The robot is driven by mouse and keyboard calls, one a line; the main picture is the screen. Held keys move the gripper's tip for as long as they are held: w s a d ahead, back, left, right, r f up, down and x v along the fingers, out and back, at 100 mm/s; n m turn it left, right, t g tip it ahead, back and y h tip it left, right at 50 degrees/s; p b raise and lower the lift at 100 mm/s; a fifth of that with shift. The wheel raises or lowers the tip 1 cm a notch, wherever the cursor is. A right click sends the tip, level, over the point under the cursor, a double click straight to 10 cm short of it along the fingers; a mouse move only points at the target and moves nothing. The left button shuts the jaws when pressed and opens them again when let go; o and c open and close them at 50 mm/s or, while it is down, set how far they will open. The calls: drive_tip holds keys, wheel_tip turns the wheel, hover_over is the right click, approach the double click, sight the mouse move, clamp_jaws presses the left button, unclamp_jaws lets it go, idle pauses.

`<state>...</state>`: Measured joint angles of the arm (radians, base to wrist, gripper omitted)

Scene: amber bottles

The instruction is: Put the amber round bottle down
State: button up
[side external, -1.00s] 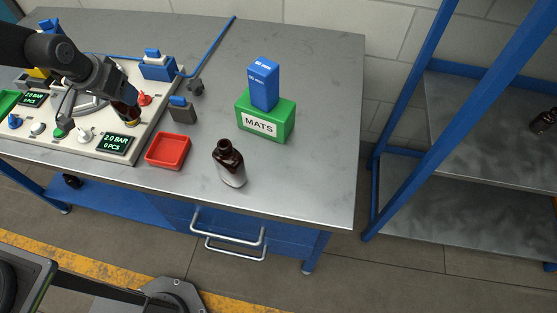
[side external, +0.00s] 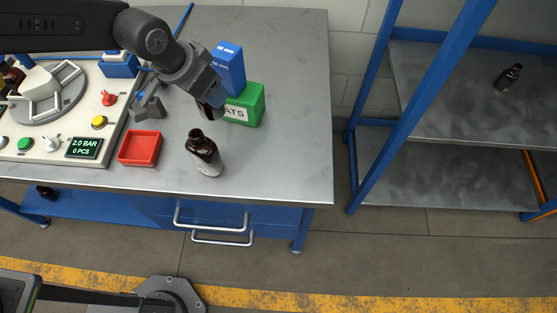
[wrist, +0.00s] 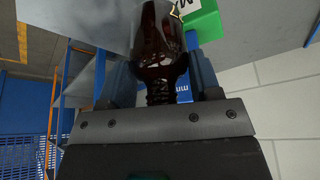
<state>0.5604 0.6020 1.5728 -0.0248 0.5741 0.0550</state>
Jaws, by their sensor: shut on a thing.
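My gripper (side external: 212,100) is shut on an amber round bottle, with dark brown glass. In the wrist view the bottle (wrist: 158,45) sits between the two fingers, its ridged neck towards the gripper and its body pointing away. In the side view it is mostly hidden by the gripper, which hangs above the table (side external: 270,150) in front of the green MATS box (side external: 252,104). A second dark brown bottle (side external: 203,152) with a pale label stands upright on the table, just below the gripper in the picture.
A red tray (side external: 140,148) lies left of the standing bottle, beside the control panel (side external: 40,151). Another brown bottle (side external: 508,77) is on the shelf (side external: 450,90) at right. The table's right part is clear.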

drive_tip(key=shift+m, duration=0.4)
drive_tip(key=shift+s+d+f, duration=0.85)
drive_tip(key=shift+d+f, duration=0.9)
drive_tip(key=shift+d, duration=0.65)
drive_tip(key=shift+s+d+f, duration=0.8)
drive_tip(key=shift+d+f, duration=0.95)
drive_tip(key=shift+d, duration=0.6)
drive_tip(key=shift+s+d+f, duration=0.85)
drive_tip(key=shift+d+f, duration=0.9)
drive_tip(key=shift+d, duration=0.65)
drive_tip(key=shift+f, duration=0.1)
drive_tip(key=o, duration=1)
drive_tip(key=shift+c, duration=0.2)
drive_tip(key=v, duration=1.2)
drive_tip(key=shift+a, duration=0.2)
